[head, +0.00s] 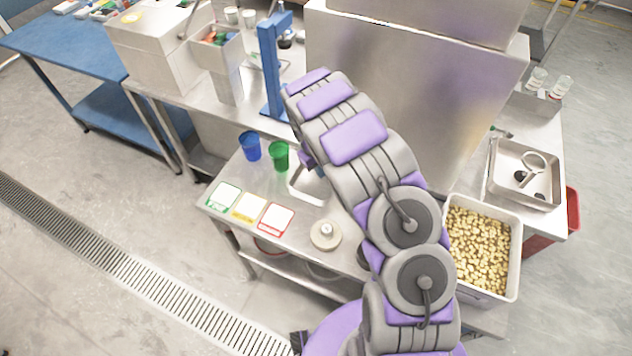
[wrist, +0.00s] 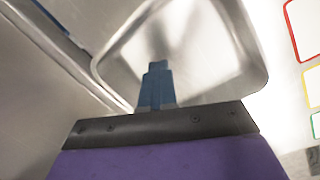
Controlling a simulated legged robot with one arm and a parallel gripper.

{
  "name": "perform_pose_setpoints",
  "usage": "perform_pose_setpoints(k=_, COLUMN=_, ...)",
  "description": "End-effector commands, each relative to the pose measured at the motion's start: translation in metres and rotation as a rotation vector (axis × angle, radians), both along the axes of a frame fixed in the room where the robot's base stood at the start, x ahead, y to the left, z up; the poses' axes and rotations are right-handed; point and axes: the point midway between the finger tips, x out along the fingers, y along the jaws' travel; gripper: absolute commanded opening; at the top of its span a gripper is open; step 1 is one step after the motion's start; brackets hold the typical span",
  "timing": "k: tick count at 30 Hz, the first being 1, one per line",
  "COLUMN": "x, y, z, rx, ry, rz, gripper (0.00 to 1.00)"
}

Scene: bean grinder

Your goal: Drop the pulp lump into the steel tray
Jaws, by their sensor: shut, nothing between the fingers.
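The steel tray (wrist: 200,45) lies below my gripper in the wrist view. Its visible inside looks bare and shiny, though my gripper hides part of it. In the head view, only a left part of the tray (head: 295,190) shows beside my arm. My gripper (wrist: 157,68) has its blue fingers together, with nothing between them, and its tips appear over the tray. In the head view my arm hides the gripper. I cannot make out a pulp lump for certain in either view.
Blue (head: 250,146) and green (head: 279,156) cups stand left of the tray. Three coloured cards (head: 250,207) and a round pale lidded item (head: 326,235) lie in front. A bean-filled bin (head: 480,250) and another tray with dark pieces (head: 524,175) are at right. A large steel housing (head: 410,90) stands behind.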

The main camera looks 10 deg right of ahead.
Motion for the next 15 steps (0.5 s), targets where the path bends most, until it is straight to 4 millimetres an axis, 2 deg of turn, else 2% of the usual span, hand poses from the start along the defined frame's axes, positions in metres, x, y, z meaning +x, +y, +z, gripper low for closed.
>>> perform_pose_setpoints(k=4, x=0.0000, y=-0.0022, z=0.0004, rx=0.002, ry=0.000, rz=0.000, gripper=0.02)
perform_pose_setpoints(k=12, x=0.0000, y=-0.0051, z=0.0003, rx=0.005, ry=0.000, rz=0.001, gripper=0.28)
perform_pose_setpoints(k=15, x=0.0001, y=-0.0036, z=0.0004, rx=0.005, ry=0.000, rz=0.001, gripper=0.28)
